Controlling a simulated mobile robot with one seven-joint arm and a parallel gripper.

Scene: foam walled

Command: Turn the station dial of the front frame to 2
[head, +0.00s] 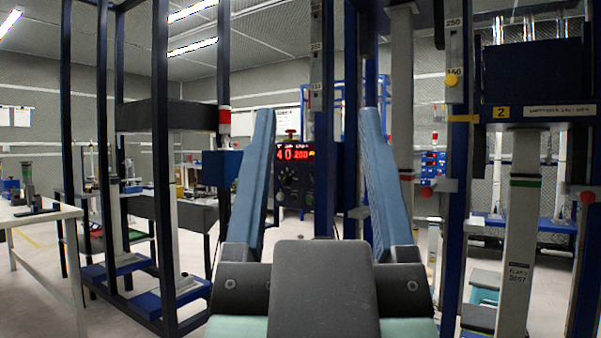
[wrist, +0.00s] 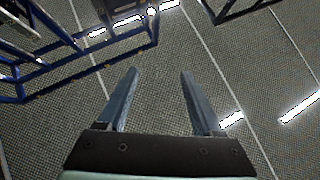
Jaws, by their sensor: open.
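My gripper (head: 317,115) is raised in front of the head camera, its two blue fingers apart and nothing between them. In the wrist view my gripper (wrist: 159,73) is also open and empty, with ceiling panels and lights beyond it. Between the fingers in the head view, farther away, is a dark control box (head: 293,177) on a blue frame. It has a red lit display (head: 294,152) that seems to begin with 40. Small dark knobs below the display are too small to read. I cannot tell which is the station dial or its setting. My gripper touches none of them.
A tall blue frame with a yellow 2 label (head: 501,112) stands close on the right. A dark blue frame (head: 160,170) stands on the left, beside a white table (head: 45,216). Pale floor (head: 45,270) shows at lower left. Blue frame bars (wrist: 75,55) show in the wrist view.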

